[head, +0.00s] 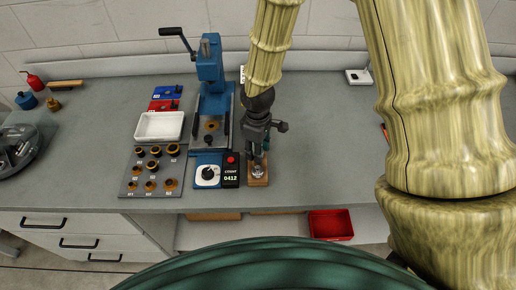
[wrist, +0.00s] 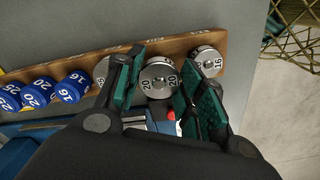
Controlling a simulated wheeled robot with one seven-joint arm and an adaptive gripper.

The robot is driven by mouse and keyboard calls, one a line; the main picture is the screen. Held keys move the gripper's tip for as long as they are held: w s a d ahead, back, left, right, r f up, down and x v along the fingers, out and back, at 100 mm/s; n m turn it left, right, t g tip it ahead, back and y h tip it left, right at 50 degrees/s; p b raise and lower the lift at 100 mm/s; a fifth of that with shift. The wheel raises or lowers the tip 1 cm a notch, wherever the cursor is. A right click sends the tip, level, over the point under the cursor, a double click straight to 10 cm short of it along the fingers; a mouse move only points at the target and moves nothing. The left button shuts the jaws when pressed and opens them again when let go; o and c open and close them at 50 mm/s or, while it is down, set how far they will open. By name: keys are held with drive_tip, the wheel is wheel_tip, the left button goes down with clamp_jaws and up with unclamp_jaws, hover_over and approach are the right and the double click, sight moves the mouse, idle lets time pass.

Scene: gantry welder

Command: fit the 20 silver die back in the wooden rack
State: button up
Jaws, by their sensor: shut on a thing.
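The silver die marked 20 (wrist: 158,80) is between the two green-padded fingers of my gripper (wrist: 158,88), which is shut on it. It is in line with the row on the wooden rack (wrist: 175,46); I cannot tell whether it is seated or just above. A silver die marked 16 (wrist: 207,62) is at the rack's right end. Another silver die (wrist: 101,68) is partly hidden behind the left finger. In the head view my gripper (head: 258,156) points down over the wooden rack (head: 258,183), which my arm mostly hides.
Several blue dies (wrist: 70,87) fill the rack's left part. In the head view, a blue press (head: 210,70), a dial box (head: 207,175) and a white tray (head: 160,126) stand left of my gripper. The bench to the right is mostly clear. A red bin (head: 331,225) sits below.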

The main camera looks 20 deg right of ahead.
drive_tip(key=shift+r, duration=0.1)
drive_tip(key=o, duration=1.3)
wheel_tip(320, 180, up, 12)
